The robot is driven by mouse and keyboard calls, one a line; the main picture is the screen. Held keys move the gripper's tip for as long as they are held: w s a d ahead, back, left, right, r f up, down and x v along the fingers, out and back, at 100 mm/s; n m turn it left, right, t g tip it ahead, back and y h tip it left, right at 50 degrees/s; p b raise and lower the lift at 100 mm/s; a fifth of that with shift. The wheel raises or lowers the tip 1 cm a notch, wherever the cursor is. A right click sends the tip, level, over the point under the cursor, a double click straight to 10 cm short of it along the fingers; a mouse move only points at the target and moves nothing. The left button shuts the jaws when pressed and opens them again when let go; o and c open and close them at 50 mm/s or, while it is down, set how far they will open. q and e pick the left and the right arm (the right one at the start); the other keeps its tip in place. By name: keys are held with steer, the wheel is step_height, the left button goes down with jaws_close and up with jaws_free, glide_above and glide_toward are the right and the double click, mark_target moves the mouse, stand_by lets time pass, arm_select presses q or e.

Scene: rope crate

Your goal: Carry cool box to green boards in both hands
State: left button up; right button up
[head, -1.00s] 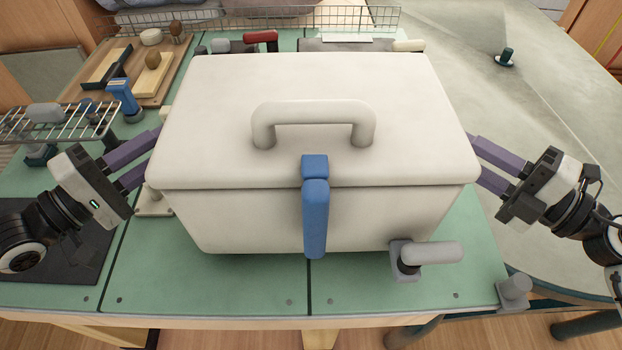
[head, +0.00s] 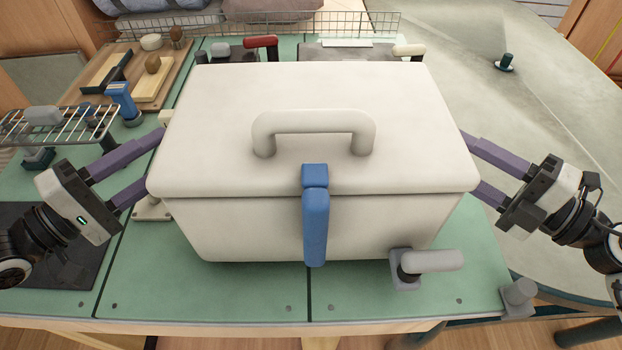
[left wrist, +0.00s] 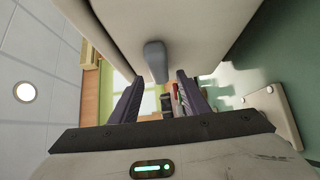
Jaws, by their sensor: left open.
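The cool box (head: 230,225) is a large white box with a closed lid, a white top handle and a blue latch (head: 315,225) in front. It stands on the green boards (head: 150,280). My left gripper (head: 151,163) is open at the box's left side. In the left wrist view, a grey-blue side handle (left wrist: 155,62) stands out from the box wall between the spread fingers (left wrist: 160,77), apart from both. My right gripper (head: 474,165) is at the box's right side with its fingers apart. Its fingertips are hidden behind the box edge.
A grey lever clamp (head: 430,262) stands by the box's front right corner, and a grey knob (head: 518,297) at the boards' corner. A wire rack (head: 60,125) and a wooden tray (head: 130,75) are at left. A wire basket (head: 340,25) stands behind. The grey surface at right is mostly clear.

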arm_select(q)
steer(key=v, duration=1)
arm_select(e)
steer(key=v, duration=1.2)
arm_select(q)
steer(key=shift+s, duration=0.1)
